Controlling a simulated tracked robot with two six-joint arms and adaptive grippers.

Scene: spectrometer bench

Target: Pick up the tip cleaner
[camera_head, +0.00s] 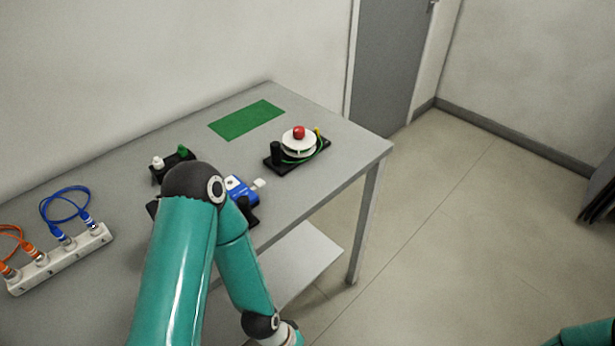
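A small blue block with white marks (241,190), which looks like the tip cleaner, lies on the grey table just right of my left arm's elbow. A small white piece (258,184) sticks out at its right side. My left arm partly covers the area beside it, where a black part (248,211) shows. My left forearm bends down past the table's front edge, and its gripper is out of the frame. Only a bit of my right arm shows at the lower right corner; its gripper is out of view.
On the table (330,185) are a black stand with a white disc and red knob (299,133), a green mat (247,120), a black holder with white and green pieces (172,165), and a white strip (60,262) with orange and blue cables. A lower shelf (305,258) shows underneath.

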